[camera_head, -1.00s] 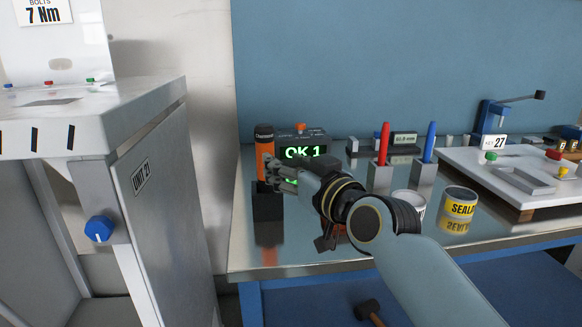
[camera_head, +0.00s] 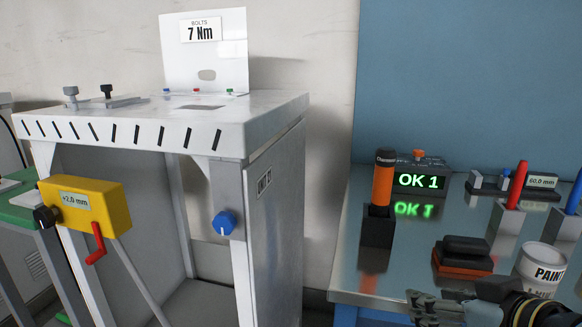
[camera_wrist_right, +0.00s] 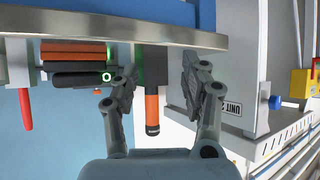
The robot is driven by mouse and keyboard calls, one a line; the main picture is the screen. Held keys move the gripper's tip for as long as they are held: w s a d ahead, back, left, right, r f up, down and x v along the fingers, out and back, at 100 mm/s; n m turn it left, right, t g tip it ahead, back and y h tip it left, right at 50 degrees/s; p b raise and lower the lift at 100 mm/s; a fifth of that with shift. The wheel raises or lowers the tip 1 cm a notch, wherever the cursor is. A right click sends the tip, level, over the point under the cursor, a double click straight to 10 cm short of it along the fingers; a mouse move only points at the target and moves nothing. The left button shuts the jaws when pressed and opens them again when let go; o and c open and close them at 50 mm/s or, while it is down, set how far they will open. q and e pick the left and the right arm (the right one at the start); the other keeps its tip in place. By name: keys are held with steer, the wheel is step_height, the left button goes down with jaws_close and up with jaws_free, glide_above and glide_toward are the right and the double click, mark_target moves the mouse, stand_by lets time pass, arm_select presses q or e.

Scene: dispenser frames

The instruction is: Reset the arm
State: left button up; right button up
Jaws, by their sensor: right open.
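My right gripper (camera_head: 428,308) is low at the right in the head view, partly cut off by the bottom edge, with its arm coming in from the right. In the right wrist view its two fingers (camera_wrist_right: 156,92) are spread wide with nothing held. The orange cylinder with a black cap (camera_head: 383,178) stands upright in a black block (camera_head: 377,232) on the bench. In the tilted wrist view the orange cylinder (camera_wrist_right: 152,107) shows beyond the gap between the fingers. In the head view the gripper is apart from it, lower and to the right. My left gripper is out of view.
The metal bench (camera_head: 350,283) also carries an "OK 1" display (camera_head: 418,181), an orange and black block (camera_head: 463,258), a paint can (camera_head: 540,267) and a red marker (camera_head: 517,185) in its holder. A white stand (camera_head: 277,215) with a blue knob (camera_head: 224,223) is left, beyond a gap.

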steer(key=s+d+f+m+g+h, duration=0.1)
steer(key=s+d+f+g, duration=0.15)
steer(key=s, duration=0.45)
steer(key=s+d+f+g+h, duration=0.1)
steer(key=s+g, duration=0.2)
steer(key=s, duration=0.3)
steer(key=s+d+f+m+g+h, duration=0.1)
steer(key=s+d+f+g, duration=0.1)
steer(key=s, duration=0.5)
step_height(320, 180, down, 28)
steer(key=s+d+f+g+b, duration=0.1)
steer(key=s+d+g+b, duration=0.1)
steer(key=d, duration=0.1)
steer(key=s+f, duration=1.5)
steer(key=s, duration=0.3)
steer(key=shift+d+b, duration=0.35)
steer(key=shift+b, duration=0.05)
steer(key=shift+f+g, duration=0.1)
steer(key=shift+g, duration=0.25)
